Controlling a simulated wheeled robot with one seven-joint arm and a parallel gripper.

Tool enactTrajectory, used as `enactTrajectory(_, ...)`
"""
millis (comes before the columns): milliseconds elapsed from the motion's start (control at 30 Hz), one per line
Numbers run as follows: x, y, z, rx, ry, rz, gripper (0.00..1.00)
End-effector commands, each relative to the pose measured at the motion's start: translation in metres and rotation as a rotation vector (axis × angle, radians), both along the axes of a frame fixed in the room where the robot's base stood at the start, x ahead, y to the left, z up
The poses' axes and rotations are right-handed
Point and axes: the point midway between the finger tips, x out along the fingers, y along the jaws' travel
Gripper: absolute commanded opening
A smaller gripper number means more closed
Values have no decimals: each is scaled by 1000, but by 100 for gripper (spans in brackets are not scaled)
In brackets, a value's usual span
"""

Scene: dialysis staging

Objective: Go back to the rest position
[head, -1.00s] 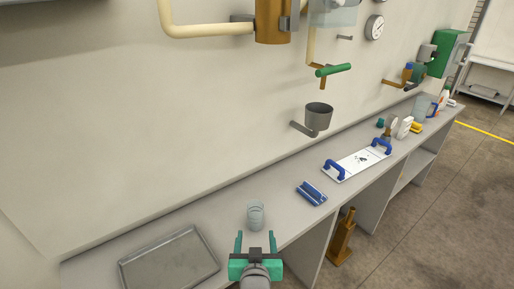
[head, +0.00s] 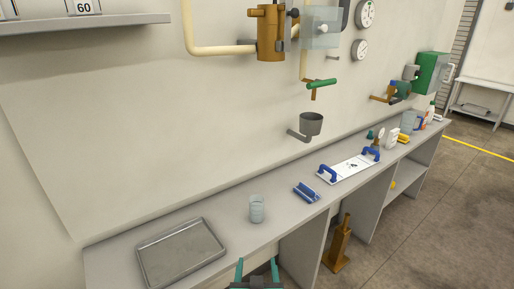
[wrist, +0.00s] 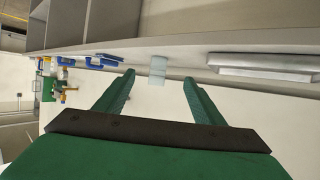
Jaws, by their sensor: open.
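My gripper (head: 258,265) is at the bottom edge of the head view, in front of the counter, with its two green fingers apart and nothing between them. In the wrist view my gripper (wrist: 160,78) also shows open and empty. A clear ribbed cup (head: 257,209) stands upright on the counter beyond the fingertips, apart from them. In the wrist view the cup (wrist: 157,68) appears in line with the gap between the fingers, farther off. Most of my arm is out of the head view.
A grey metal tray (head: 181,252) lies on the counter at left. A blue holder (head: 306,192) and a white board with blue handles (head: 347,170) lie to the right of the cup. A grey funnel cup (head: 311,124) and a green-handled valve (head: 320,84) are on the wall.

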Motion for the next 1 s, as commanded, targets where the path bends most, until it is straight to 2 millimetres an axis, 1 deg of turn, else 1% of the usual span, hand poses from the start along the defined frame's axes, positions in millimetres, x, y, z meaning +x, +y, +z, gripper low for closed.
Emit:
enactTrajectory(33,-3,0,-5,0,2,1,63)
enactTrajectory(367,-24,4,-31,1,-10,7,63)
enactTrajectory(567,-46,5,-53,1,-19,9,63)
enactTrajectory(667,-62,4,-67,1,-25,8,63)
enactTrajectory(767,-85,1,-84,1,-33,4,63)
enactTrajectory(900,-120,-1,-103,1,-49,0,63)
enactTrajectory(1000,-146,-1,-113,1,-61,0,63)
